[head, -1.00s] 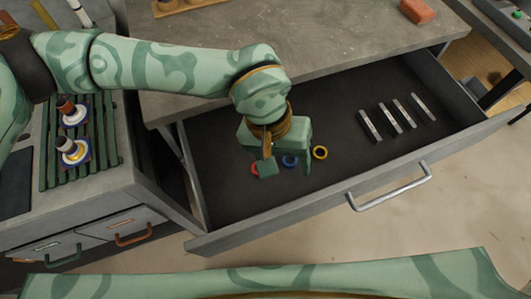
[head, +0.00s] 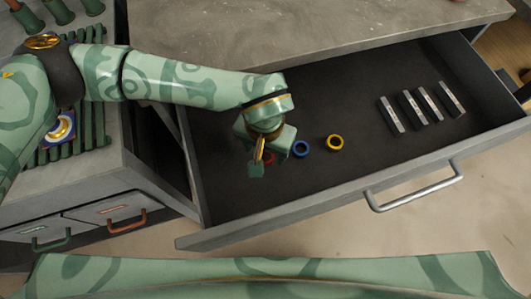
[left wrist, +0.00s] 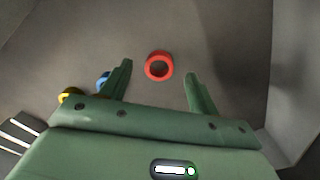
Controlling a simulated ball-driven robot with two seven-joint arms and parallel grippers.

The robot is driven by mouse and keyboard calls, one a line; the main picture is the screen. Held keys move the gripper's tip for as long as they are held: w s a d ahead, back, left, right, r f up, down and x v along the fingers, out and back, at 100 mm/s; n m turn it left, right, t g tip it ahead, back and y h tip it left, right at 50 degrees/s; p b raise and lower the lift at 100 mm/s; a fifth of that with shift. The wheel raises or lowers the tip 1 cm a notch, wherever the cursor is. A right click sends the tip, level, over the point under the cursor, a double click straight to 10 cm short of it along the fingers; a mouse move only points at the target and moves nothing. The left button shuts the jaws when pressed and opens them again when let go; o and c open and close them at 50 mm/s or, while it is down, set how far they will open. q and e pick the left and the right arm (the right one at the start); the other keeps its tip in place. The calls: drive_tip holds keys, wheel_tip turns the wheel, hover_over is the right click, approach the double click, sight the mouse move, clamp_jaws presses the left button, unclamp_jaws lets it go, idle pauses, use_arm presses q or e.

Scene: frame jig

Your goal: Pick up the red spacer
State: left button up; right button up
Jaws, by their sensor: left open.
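The red spacer, a small ring, lies flat on the drawer floor. In the left wrist view the red spacer (left wrist: 159,67) shows whole, between and slightly beyond the two fingertips. In the head view the red spacer (head: 269,159) is mostly hidden under my left gripper (head: 268,160). My left gripper, also in the left wrist view (left wrist: 158,72), is open and empty, its fingers on either side of the ring in the picture. I cannot tell its exact height above the ring. My right gripper is not in view.
A blue spacer (head: 301,149) and a yellow spacer (head: 335,142) lie to the right of the red one. Several grey metal bars (head: 422,106) lie farther right in the open drawer (head: 350,75). The drawer walls and front bound the space; its middle floor is clear.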

sight(266, 157)
use_arm(q)
wheel_tip(266, 157, down, 3)
drive_tip(key=shift+w+r+b, duration=0.1)
drive_tip(key=shift+b, duration=0.25)
drive_tip(key=c, duration=1.1)
drive_tip(key=shift+o, duration=0.2)
